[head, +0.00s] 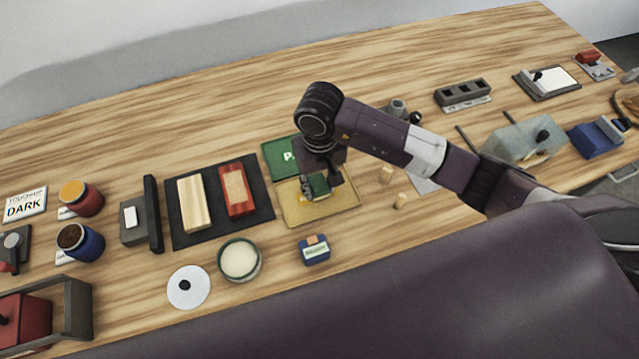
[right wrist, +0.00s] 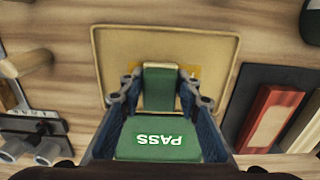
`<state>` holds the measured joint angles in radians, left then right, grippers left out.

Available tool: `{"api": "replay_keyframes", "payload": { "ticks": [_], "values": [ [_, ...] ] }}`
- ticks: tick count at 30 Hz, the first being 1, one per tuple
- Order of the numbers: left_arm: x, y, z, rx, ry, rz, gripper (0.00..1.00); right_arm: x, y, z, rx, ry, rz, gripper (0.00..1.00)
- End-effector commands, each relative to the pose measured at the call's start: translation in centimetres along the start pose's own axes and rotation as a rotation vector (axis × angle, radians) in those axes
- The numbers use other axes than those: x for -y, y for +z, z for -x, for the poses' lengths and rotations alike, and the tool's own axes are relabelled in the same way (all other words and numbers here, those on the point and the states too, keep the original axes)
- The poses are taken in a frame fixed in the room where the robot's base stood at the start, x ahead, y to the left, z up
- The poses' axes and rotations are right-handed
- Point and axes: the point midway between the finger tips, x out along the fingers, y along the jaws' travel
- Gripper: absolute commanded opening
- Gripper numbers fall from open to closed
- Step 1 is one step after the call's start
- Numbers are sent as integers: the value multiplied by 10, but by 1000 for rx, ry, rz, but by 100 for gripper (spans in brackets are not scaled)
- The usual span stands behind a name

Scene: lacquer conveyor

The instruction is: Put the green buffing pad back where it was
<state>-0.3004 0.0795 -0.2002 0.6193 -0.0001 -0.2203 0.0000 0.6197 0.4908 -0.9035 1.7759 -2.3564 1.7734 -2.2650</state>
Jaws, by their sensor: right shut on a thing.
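The green buffing pad (right wrist: 160,88) is a small green block between the fingertips of my right gripper (right wrist: 162,92). In the head view the pad (head: 318,184) shows below my right gripper (head: 321,182), over the yellow tray (head: 342,208). In the right wrist view the yellow tray (right wrist: 112,55) lies beyond the pad, with an orange patch around the pad's far end. I cannot tell whether the pad touches the tray. A green PASS tray (head: 277,160) lies behind, partly hidden by my gripper. My left gripper is out of view.
A dark mat (head: 207,235) left of the trays bears a pale wood block (head: 191,203) and a red block (head: 236,202). A blue box (head: 315,250) and a round dish (head: 240,260) stand in front. Small wooden pegs (head: 400,200) stand to the right.

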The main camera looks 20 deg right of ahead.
Motion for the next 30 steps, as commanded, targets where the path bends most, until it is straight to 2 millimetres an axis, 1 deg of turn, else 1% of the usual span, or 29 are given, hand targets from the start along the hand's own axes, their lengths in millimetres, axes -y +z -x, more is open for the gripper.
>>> {"api": "replay_keyframes", "payload": {
  "ticks": [6, 7, 11, 19, 23, 24, 26, 30],
  "values": [
    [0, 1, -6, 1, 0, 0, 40, 0, 0, -4, -1, 0, -1, 7],
    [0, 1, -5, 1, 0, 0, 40, 0, 0, -2, -1, 0, -1, 34],
    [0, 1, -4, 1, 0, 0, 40, 0, 0, -2, 0, 0, -1, 49],
    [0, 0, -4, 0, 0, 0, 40, 0, 0, -2, 0, 0, -1, 49],
    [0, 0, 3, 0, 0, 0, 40, 0, 0, 3, 1, -1, 0, 49],
    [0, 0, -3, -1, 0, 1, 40, 0, -2, 5, -4, -1, 0, 49],
    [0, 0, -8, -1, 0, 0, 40, 0, -2, 14, -6, 0, 1, 49],
    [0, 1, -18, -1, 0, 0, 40, 0, -3, 43, -9, 0, 1, 49]
  ]
}}
